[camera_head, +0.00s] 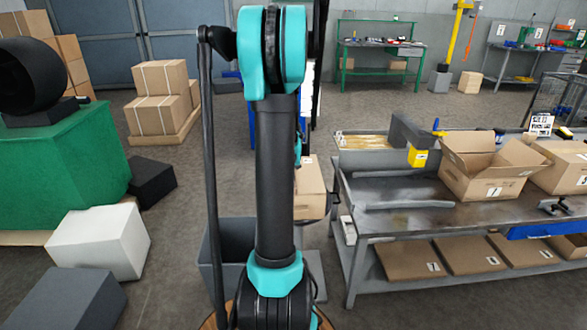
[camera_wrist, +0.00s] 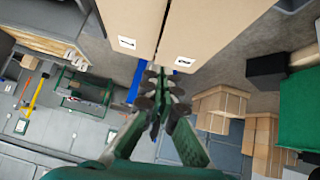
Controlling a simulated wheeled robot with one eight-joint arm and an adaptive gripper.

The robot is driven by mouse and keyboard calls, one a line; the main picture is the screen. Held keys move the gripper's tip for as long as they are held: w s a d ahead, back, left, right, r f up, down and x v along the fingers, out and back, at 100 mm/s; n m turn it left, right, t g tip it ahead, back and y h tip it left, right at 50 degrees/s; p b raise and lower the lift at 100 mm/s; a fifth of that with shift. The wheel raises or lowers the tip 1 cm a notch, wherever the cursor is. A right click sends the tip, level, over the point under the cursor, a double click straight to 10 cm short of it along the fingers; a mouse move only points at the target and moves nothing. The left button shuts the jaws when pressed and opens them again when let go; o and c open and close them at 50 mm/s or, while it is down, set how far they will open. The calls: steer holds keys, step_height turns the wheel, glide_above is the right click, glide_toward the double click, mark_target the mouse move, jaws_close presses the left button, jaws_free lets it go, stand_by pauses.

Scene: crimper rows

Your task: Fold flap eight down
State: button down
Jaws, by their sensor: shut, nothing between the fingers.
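In the wrist view, two cardboard panels fill the top, a left one (camera_wrist: 125,18) and a right one (camera_wrist: 215,25), each with a white label. A narrow gap separates them. The labels are too small to read, so I cannot tell which is flap eight. My gripper (camera_wrist: 160,82) is shut and empty, with its tips close to the lower end of this gap; I cannot tell whether they touch the cardboard. In the head view, a cardboard box (camera_head: 310,188) shows partly behind my arm, which hides my gripper and much of the box.
A metal workbench (camera_head: 400,222) stands at right with an open-flapped box (camera_head: 478,188) on it and flat cartons on its lower shelf. A green block (camera_head: 60,165), a white box (camera_head: 100,240) and stacked cartons (camera_head: 160,100) stand at left. Floor shows between them.

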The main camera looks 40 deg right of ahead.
steer(key=x, duration=0.6)
steer(key=shift+w+d+f, duration=0.1)
steer(key=shift+f, duration=0.05)
step_height(320, 180, down, 2)
steer(key=shift+f, duration=0.15)
steer(key=shift+d+f, duration=0.1)
steer(key=shift+f, duration=0.65)
steer(key=shift+s+d+f, duration=0.1)
steer(key=shift+s+f, duration=0.05)
steer(key=shift+f, duration=0.25)
steer(key=shift+s+d+f, duration=0.1)
steer(key=shift+s+f, duration=0.05)
steer(key=shift+f, duration=0.3)
steer(key=shift+s+a+f, duration=0.1)
steer(key=shift+s+f, duration=0.05)
steer(key=shift+s, duration=0.05)
steer(key=shift+w+r, duration=0.1)
steer(key=shift+r, duration=0.15)
